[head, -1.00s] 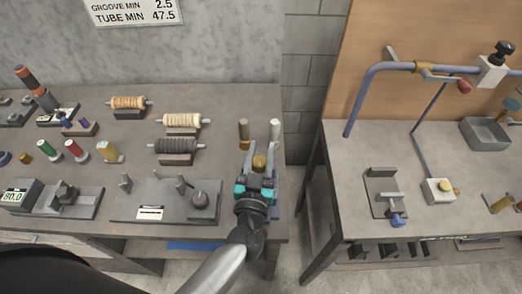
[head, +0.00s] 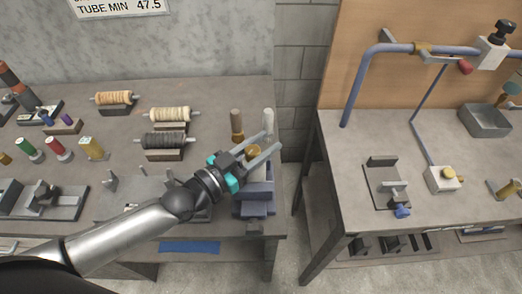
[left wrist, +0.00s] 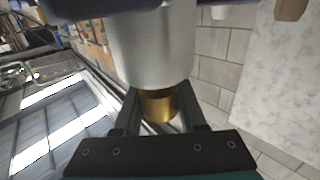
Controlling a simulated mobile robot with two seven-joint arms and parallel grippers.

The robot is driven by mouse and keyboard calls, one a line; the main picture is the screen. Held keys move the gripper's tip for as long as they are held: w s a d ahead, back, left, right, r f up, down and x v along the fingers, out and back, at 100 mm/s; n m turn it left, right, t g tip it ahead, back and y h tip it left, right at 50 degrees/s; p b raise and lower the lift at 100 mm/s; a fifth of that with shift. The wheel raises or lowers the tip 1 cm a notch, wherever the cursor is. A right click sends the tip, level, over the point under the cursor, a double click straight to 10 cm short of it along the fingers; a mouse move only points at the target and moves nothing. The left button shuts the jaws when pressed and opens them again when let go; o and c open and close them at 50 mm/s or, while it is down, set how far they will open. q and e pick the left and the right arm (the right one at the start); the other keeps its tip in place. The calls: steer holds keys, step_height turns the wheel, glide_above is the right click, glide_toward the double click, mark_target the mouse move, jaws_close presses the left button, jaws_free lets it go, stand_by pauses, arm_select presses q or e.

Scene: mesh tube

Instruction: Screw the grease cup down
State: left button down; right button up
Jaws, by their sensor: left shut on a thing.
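The grease cup, a brass-coloured round piece (head: 254,151), sits between the fingers of my left gripper (head: 272,143) at the right end of the left bench. My left gripper is shut on it, with its fingertips reaching past it to the upper right. A blue-grey stand (head: 256,190) shows just below the gripper. In the left wrist view the brass piece (left wrist: 158,104) is between the dark fingers, with a pale grey cylinder beyond it. Fingers hide part of the cup, and its thread cannot be seen. My right gripper is not in view.
A brown-handled tool (head: 237,124) and a white-handled one (head: 268,121) stand close behind the gripper. Spools (head: 165,141) and small fixtures lie to the left. A gap separates this bench from the right bench (head: 345,190), which carries a blue pipe frame (head: 360,85).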

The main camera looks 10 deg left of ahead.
arm_select(q)
steer(key=shift+s+d+m+g+h+b, duration=0.1)
steer(key=shift+s+m+g+h+b, duration=0.55)
steer(key=shift+m+g+b, duration=3.15)
steer(key=shift+s+d+m+g+h+b, duration=0.1)
steer(key=shift+s+m+g+h+b, duration=0.7)
steer(key=shift+m+g, duration=3.35)
steer(key=shift+s+d+m+g+h+b, duration=0.15)
steer(key=shift+s+m+g+b, duration=0.7)
steer(key=shift+m+g+b, duration=3.45)
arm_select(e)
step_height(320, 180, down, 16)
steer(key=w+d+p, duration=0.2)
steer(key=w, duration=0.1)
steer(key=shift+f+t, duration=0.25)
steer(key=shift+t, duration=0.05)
